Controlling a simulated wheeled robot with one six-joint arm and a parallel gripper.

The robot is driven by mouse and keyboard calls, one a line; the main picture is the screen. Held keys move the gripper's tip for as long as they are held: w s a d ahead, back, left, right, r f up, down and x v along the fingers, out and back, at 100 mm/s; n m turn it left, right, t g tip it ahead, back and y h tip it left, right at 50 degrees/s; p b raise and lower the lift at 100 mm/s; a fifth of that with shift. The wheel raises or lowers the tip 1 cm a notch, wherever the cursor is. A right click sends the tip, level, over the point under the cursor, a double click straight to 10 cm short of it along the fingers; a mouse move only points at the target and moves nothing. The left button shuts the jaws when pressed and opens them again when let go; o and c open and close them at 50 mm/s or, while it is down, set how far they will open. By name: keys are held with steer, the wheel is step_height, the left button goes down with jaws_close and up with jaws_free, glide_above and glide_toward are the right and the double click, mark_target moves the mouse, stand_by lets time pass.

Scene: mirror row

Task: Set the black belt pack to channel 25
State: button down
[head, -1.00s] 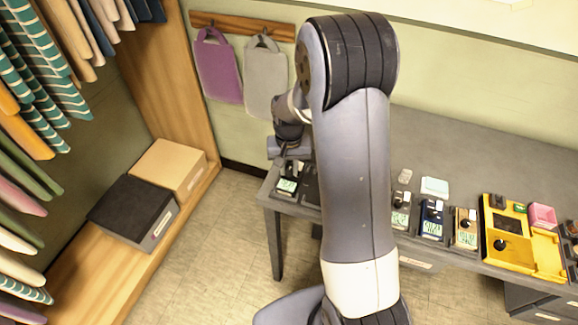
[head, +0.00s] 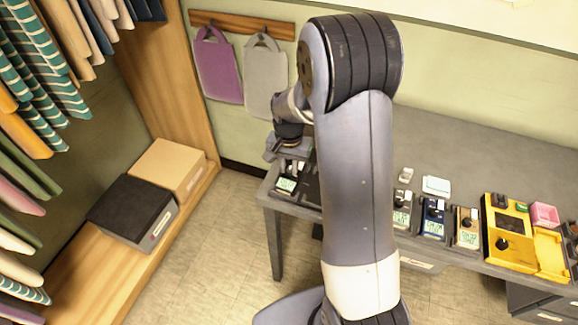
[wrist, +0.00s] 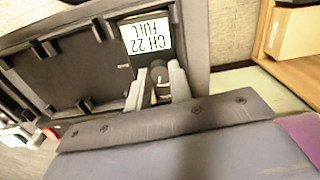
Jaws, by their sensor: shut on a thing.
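The black belt pack (head: 287,183) lies at the left end of the grey table, with its lit screen facing up. In the wrist view its screen (wrist: 147,37) appears upside down and reads CH 22 and FULL. My gripper (wrist: 161,78) is shut on the small knob beside the screen. The fingers hide most of the knob. In the head view my wrist is above the pack and my arm covers the table to its right.
A dark empty tray (wrist: 60,75) sits beside the pack. Other packs with screens, including a blue one (head: 433,217) and a tan one (head: 468,228), and a yellow case (head: 510,245) stand along the table's front edge. Two boxes sit on the wooden bench at left.

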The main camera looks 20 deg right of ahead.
mark_target(289, 170)
steer(key=shift+m+b, duration=0.35)
steer(key=shift+m, duration=1.75)
steer(key=c, duration=1.5)
jaws_free()
steer(key=shift+c, duration=0.2)
step_height(289, 170, up, 11)
steer(key=shift+f, duration=0.15)
step_height(289, 170, down, 11)
steer(key=shift+r, duration=0.1)
